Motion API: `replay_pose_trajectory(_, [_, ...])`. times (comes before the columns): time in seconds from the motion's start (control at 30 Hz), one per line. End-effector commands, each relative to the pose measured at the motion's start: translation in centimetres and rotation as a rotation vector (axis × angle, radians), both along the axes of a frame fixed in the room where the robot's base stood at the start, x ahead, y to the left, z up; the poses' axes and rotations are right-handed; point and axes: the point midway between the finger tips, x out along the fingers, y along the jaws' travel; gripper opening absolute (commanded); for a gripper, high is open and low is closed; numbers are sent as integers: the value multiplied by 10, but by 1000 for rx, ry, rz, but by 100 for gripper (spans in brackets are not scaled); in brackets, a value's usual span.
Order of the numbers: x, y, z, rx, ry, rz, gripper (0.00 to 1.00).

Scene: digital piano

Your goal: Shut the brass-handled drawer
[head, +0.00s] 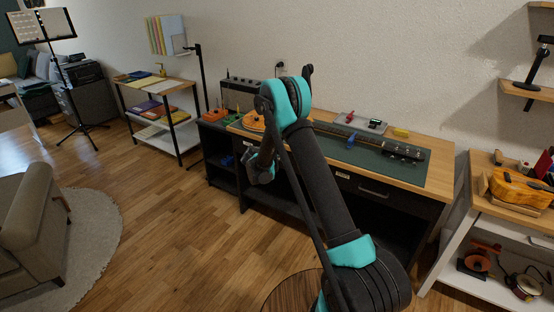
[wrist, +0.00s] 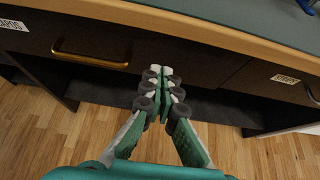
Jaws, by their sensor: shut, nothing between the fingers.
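In the wrist view, the brass-handled drawer (wrist: 150,46) has a dark front under the bench top's wooden edge. Its brass handle (wrist: 90,53) is at the left, with a white label above it. My gripper (wrist: 163,70) is shut and empty, its fingertips over the dark front to the right of the handle. I cannot tell whether they touch the front, or how far the drawer stands out. In the head view my arm hides most of this drawer, and my fingertips do not show clearly.
A second drawer (head: 373,190) with a silvery handle lies to the right. The bench (head: 440,150) carries a guitar neck and tools on a green mat. A shelf unit (head: 485,200) stands at the right. Wooden floor (head: 150,215) is open at the left.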

Motion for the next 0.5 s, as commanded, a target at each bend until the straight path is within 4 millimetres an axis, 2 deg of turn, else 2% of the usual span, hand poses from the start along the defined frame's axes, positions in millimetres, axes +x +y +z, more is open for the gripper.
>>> replay_pose_trajectory(0.2, [30, -23, -19, 1, 0, -3, 0])
replay_pose_trajectory(0.5, [55, -41, -18, 1, -1, 0, 0])
